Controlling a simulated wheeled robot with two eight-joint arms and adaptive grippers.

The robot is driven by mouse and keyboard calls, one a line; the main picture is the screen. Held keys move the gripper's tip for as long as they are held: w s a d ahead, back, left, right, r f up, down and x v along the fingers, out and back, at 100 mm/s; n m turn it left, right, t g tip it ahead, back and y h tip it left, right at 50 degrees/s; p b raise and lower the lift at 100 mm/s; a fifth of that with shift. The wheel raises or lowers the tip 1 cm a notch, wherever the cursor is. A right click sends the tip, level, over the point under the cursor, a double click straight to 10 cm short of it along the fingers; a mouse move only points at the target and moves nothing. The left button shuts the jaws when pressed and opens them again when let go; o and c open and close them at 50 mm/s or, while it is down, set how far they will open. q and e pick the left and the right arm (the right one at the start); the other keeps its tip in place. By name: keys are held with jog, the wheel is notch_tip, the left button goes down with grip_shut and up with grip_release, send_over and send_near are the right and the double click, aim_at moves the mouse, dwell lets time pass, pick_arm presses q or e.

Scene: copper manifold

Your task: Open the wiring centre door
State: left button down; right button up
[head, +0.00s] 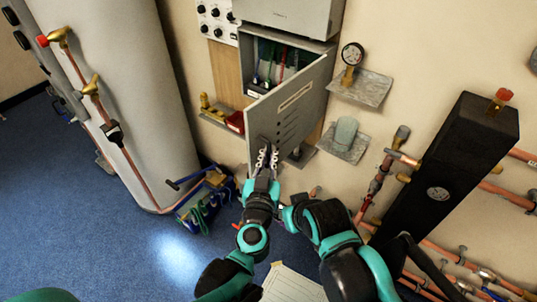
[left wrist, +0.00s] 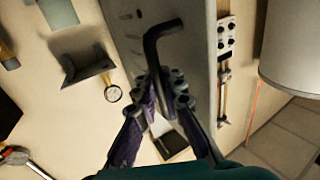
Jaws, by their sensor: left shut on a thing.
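The wiring centre (head: 256,72) is a grey wall box with coloured wires inside, at the top middle of the head view. Its grey door (head: 292,98) stands partly open, swung out from the box, with a pale label and slots on its face. My left gripper (head: 266,155) is at the lower part of the door, by its free edge. In the left wrist view the left gripper (left wrist: 168,88) is shut on a black bent handle (left wrist: 163,33) on the grey door (left wrist: 198,60). The handle is hidden by the fingers in the head view. My right gripper is not in view.
A pale cylinder tank (head: 110,90) with copper pipe stands at the left. A pressure gauge (head: 352,54) on a bracket and a small grey shelf (head: 343,142) are right of the door. A black manifold block (head: 440,180) stands at the right. A tool bag (head: 203,203) lies on the blue floor.

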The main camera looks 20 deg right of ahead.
pick_arm(q)
jog(key=shift+a, duration=0.1)
jog(key=c, duration=1.9)
grip_release()
jog(key=shift+s, duration=0.1)
jog(key=v, duration=1.2)
jog(key=shift+a+r, duration=0.1)
